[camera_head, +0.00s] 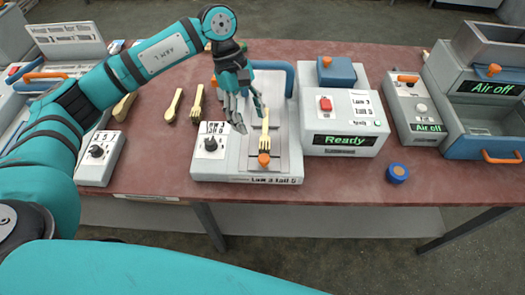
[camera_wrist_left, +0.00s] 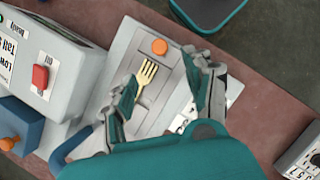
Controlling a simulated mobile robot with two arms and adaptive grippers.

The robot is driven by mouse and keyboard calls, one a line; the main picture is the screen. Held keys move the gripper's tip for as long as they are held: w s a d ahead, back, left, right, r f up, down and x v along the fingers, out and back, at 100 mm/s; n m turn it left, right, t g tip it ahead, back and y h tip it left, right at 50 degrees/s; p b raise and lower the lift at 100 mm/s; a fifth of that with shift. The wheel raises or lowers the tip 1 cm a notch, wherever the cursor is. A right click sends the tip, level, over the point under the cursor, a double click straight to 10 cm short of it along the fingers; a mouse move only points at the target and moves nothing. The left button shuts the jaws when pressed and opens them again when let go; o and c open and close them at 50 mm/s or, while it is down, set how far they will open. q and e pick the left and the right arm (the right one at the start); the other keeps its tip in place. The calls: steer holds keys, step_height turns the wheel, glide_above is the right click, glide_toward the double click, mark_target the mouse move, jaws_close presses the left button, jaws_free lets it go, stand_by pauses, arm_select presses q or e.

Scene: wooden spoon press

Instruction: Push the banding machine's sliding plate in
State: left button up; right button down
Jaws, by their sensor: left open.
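The banding machine has a white base (camera_head: 212,168), a blue arched bar (camera_head: 288,75) at its back and a box reading "Ready" (camera_head: 342,140) at its right. Its grey sliding plate (camera_head: 287,160) has an orange knob (camera_head: 264,160) at the front end; the knob also shows in the left wrist view (camera_wrist_left: 159,47). A wooden fork (camera_head: 265,135) lies on the plate behind the knob, tines toward it. My left gripper (camera_head: 250,115) is open just above the plate, near the fork's handle, which it partly covers. Contact cannot be told. My right gripper is not in view.
Loose wooden utensils (camera_head: 174,105) lie left of the machine. A dial box (camera_head: 100,155) stands farther left. A blue round object (camera_head: 397,172) sits at the table's front right. Grey "Air off" units (camera_head: 413,108) stand at the right.

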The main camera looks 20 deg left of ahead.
mark_target(263, 157)
arm_select(q)
steer(key=p+x, duration=0.3)
steer(key=x, duration=0.9)
steer(key=shift+d, duration=0.1)
jaws_close()
